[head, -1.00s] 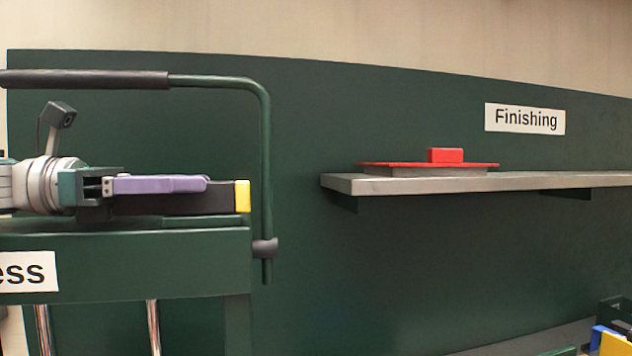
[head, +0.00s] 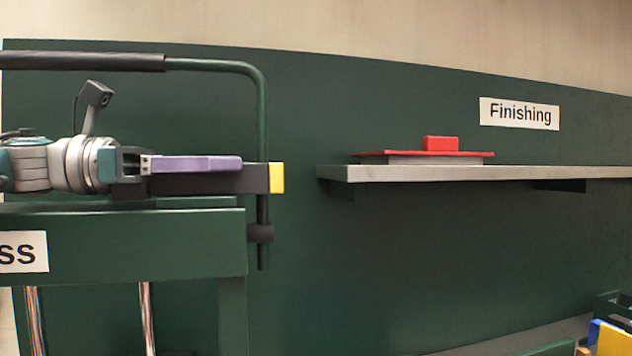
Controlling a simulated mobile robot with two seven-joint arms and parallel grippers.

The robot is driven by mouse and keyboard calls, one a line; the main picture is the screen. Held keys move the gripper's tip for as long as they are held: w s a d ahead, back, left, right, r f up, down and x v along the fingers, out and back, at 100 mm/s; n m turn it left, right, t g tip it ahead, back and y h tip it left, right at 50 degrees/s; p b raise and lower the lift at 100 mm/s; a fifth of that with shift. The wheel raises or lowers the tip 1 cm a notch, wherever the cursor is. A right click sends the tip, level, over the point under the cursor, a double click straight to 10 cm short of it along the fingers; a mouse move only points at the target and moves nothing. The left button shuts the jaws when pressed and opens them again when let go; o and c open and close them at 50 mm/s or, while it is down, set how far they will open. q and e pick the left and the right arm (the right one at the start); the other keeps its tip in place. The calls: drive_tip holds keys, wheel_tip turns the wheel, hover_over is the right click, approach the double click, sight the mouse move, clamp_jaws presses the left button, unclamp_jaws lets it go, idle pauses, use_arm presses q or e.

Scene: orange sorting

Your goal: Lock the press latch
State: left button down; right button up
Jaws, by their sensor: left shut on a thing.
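The press latch, a black bar with a yellow end (head: 258,180), lies level on top of the green press frame (head: 150,232) in the left part of the head view. Its yellow end sticks out past the frame's right edge, by the upright green rod of the handle. My left gripper (head: 236,164) comes in from the left, with its purple finger lying along the bar. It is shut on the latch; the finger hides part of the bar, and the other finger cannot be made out. My right gripper is not in view.
A bent green handle (head: 215,68) with a dark grip arches above my left arm. A grey shelf (head: 420,175) under the "Finishing" sign (head: 518,113) holds a red plate with a red block (head: 441,143). Blue and yellow items (head: 612,338) show at lower right.

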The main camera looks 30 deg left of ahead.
use_arm(q)
drive_tip(key=shift+w+d, duration=0.2)
drive_tip(key=shift+d, duration=0.05)
drive_tip(key=c, duration=0.6)
unclamp_jaws()
drive_tip(key=shift+d, duration=0.1)
drive_tip(key=shift+c, duration=0.2)
drive_tip(key=b+v, duration=0.6)
drive_tip(key=v, duration=0.3)
drive_tip(key=shift+s+a+f, duration=0.1)
drive_tip(key=shift+a+f, duration=0.1)
drive_tip(key=shift+a, duration=0.05)
drive_tip(key=shift+s+a+r, duration=0.15)
